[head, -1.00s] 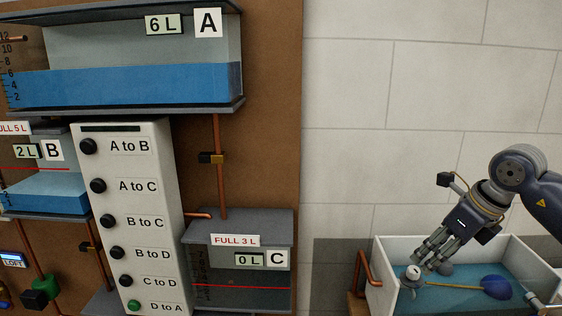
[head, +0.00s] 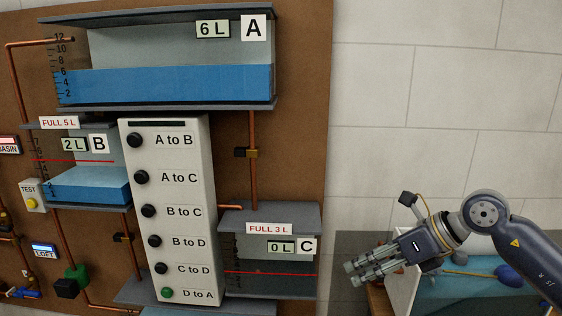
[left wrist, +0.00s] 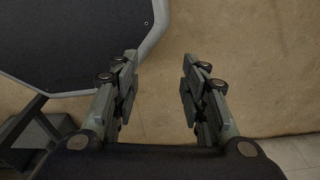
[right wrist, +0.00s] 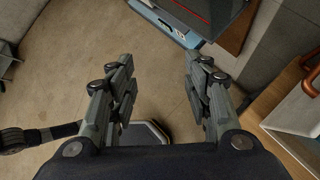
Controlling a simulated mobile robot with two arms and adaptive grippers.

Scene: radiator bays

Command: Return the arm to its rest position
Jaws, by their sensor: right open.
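My right gripper (head: 366,276) is in the head view at the lower right, in front of the white basin's left end. Its fingers point left, toward tank C. In the right wrist view its two fingers (right wrist: 158,90) are apart, with nothing between them and the floor below. My left gripper does not show in the head view. In the left wrist view its two fingers (left wrist: 158,90) are apart and empty, above a tan floor.
Tank C (head: 268,263) reads 0 L, left of my right gripper. Tank A (head: 170,85) reads 6 L and tank B (head: 88,187) reads 2 L. A white button panel (head: 180,225) stands between. The basin (head: 402,283) holds water and a blue-ended float (head: 508,274).

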